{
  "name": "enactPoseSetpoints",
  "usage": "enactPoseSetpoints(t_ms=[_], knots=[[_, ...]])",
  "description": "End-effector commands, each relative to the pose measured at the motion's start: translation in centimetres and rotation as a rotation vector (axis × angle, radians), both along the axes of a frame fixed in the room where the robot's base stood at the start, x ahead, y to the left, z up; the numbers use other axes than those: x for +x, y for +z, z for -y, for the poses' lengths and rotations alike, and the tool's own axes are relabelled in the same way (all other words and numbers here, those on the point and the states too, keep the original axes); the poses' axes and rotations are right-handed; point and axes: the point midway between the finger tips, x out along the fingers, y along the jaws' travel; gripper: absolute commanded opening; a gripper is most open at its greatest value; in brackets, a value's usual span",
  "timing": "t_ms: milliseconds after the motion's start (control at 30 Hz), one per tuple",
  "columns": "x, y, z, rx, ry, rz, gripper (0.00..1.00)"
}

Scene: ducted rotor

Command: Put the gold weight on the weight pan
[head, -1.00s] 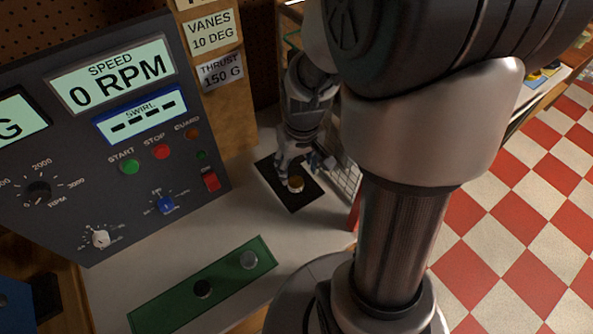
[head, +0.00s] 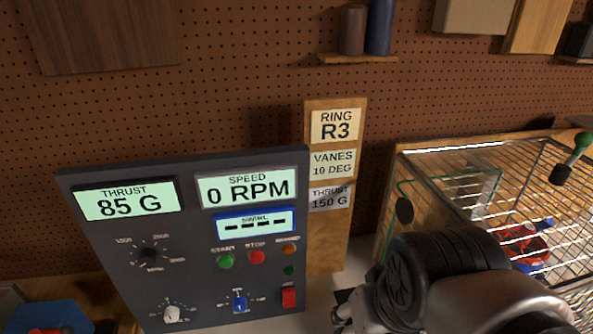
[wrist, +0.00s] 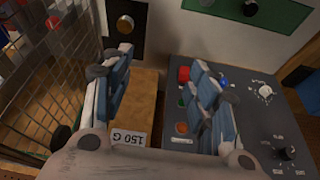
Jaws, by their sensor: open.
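The gold weight (wrist: 125,24) sits upright on a black square plate (wrist: 128,50) at the top left of the wrist view. The weight is round and touches nothing but the plate. My gripper (wrist: 160,57) is open and empty. Its two blue-and-white fingers stand apart, the left one just below the plate in the picture, with a clear gap to the weight. In the head view only a part of my gripper (head: 345,312) shows at the bottom edge.
The control panel (head: 195,250) reads thrust 85 G and 0 RPM. A wooden post (head: 330,235) carries a "thrust 150 G" label. A wire cage (head: 465,165) stands at the right. A green board (wrist: 285,13) holds a dark weight (wrist: 250,8) and a silvery one.

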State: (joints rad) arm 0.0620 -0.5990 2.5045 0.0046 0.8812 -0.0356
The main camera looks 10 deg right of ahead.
Motion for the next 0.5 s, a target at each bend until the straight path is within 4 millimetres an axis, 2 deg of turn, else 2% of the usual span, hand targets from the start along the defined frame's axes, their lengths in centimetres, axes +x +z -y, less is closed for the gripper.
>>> enactPoseSetpoints(t_ms=[100, 200, 500], knots=[[-1.7, 0.8, -0.9, 0.002, 0.020, 0.037, 0.54], [-2.5, 1.1, -1.2, 0.005, 0.027, 0.050, 0.54], [-2.8, 1.1, -1.3, 0.005, 0.028, 0.053, 0.54]])
